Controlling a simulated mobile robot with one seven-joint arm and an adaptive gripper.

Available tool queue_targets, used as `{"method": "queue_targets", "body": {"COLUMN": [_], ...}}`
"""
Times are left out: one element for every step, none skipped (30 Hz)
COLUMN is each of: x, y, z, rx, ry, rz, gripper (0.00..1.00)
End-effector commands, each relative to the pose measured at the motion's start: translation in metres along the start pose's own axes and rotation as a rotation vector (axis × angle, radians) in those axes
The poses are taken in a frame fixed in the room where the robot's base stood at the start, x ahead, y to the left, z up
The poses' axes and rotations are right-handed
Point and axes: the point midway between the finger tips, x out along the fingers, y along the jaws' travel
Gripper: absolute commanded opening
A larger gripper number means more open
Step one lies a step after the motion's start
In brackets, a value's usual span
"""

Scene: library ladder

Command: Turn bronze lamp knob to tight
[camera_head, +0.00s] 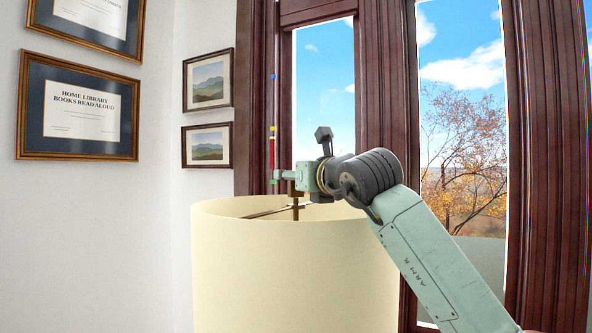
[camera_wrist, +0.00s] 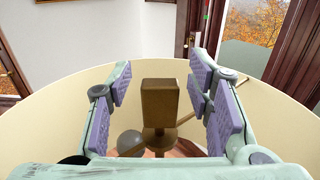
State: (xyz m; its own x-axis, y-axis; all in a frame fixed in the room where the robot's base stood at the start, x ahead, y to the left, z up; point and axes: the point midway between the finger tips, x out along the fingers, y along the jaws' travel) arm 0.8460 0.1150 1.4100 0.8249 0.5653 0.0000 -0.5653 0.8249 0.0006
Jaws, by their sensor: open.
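The bronze lamp knob (camera_wrist: 160,101) is a brown block on a short stem. In the wrist view it stands upright between the two purple-padded fingers of my gripper (camera_wrist: 163,100), with a visible gap on each side. My gripper is open and around the knob, not touching it as far as I can see. In the head view my gripper (camera_head: 291,180) is over the top opening of the cream lampshade (camera_head: 295,275). There the knob (camera_head: 295,189) is largely hidden by my gripper. A bronze stem and spokes show below it inside the shade.
The shade's rim (camera_wrist: 70,83) surrounds my gripper closely. A grey ball (camera_wrist: 130,142) sits below the knob inside the shade. A dark wood window frame (camera_head: 380,80) stands behind. Framed pictures (camera_head: 208,80) hang on the white wall at left, with free air before it.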

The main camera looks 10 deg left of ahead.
Motion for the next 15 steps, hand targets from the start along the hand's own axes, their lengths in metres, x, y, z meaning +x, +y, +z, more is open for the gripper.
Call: {"method": "queue_targets", "body": {"x": [0.0008, 0.001, 0.001, 0.0009, 0.0008, 0.0008, 0.0007, 0.0007, 0.0006, 0.0006, 0.0006, 0.0005, 0.0005, 0.0005, 0.0005], "y": [0.0, 0.0, 0.0, 0.0, -0.0001, -0.0001, -0.0001, -0.0001, -0.0001, -0.0001, -0.0001, -0.0001, -0.0001, -0.0001, -0.0001], "z": [-0.0001, -0.0003, -0.0004, -0.0005, -0.0005, -0.0005, -0.0005, -0.0004, -0.0004, -0.0004, -0.0004, -0.0004, -0.0003, -0.0003, -0.0003], "rx": [0.0, 0.0, 0.0, 0.0, 0.0, 0.0, 0.0, 0.0, 0.0, 0.0, 0.0, -0.001, -0.001, -0.001, -0.001], "ry": [0.0, 0.0, 0.0, 0.0, 0.0, 0.0, 0.0, 0.0, 0.0, 0.0, 0.0, 0.0, 0.0, 0.0, 0.0], "rz": [0.0, 0.0, 0.0, 0.0, 0.0, 0.0, 0.0, 0.0, 0.0, 0.0, 0.0, 0.0, 0.0, 0.0, 0.0], "gripper": [0.47, 0.47, 0.47, 0.47, 0.47, 0.47, 0.47, 0.45, 0.42, 0.4, 0.38, 0.35, 0.33, 0.31, 0.29]}}
